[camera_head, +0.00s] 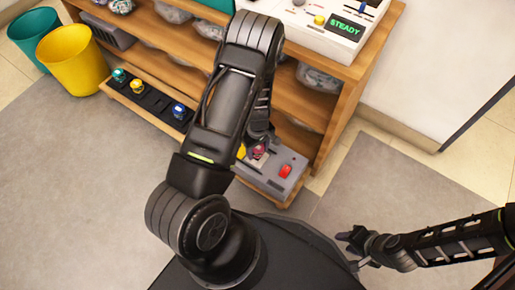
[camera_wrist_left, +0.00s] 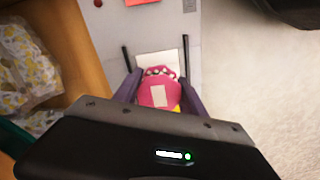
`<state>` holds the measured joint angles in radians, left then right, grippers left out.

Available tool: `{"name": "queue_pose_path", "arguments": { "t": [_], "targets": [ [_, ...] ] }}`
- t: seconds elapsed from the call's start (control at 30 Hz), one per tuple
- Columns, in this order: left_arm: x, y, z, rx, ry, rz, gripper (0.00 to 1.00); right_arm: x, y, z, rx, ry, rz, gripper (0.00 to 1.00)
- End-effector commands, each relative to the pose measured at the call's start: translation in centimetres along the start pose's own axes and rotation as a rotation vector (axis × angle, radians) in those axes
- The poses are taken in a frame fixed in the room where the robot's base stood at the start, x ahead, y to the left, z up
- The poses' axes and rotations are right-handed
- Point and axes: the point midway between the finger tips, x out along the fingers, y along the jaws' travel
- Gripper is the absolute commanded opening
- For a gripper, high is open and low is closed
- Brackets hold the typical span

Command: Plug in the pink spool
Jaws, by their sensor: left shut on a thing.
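The pink spool (camera_wrist_left: 155,97) sits between the two fingers of my left gripper (camera_wrist_left: 158,85), with a pale label on its near face. In the head view the pink spool (camera_head: 259,151) shows just past my left gripper (camera_head: 257,143), which is shut on it. The spool is over the grey box (camera_head: 268,178) on the low shelf, by a pale square plate (camera_wrist_left: 160,64). I cannot tell whether the spool is seated in the box. My right gripper (camera_head: 352,247) is open and empty, low at the right, away from the spool.
The grey box has a red switch (camera_head: 285,171). A dark strip with several coloured plugs (camera_head: 150,98) lies left on the shelf (camera_head: 125,95). Yellow (camera_head: 75,62) and teal bins (camera_head: 30,40) stand at far left. A white device reading STEADY (camera_head: 340,28) is on top.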

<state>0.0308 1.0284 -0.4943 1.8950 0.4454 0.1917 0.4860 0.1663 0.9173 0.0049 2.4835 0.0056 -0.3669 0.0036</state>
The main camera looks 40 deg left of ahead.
Motion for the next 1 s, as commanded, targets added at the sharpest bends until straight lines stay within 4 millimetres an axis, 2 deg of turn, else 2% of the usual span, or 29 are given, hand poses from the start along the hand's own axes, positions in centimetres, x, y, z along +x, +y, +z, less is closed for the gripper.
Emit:
{"name": "queue_pose_path", "arguments": {
  "t": [0.03, 0.23, 1.0],
  "targets": [
    [0.7, 0.0, -0.01, 0.0, 0.0, 0.0, 0.05, 0.59, 0.22, -0.06, 0.001, 0.003, 0.0, 0.36],
    [1.39, -0.01, 0.01, 0.0, 0.0, 0.0, 0.05, 1.11, 0.35, -0.16, 0.001, 0.007, 0.0, 0.36],
    [1.39, 0.0, 0.11, 0.001, -0.001, 0.0, 0.05, 1.05, 0.3, -0.16, 0.0, 0.007, 0.0, 0.36]
  ]
}}
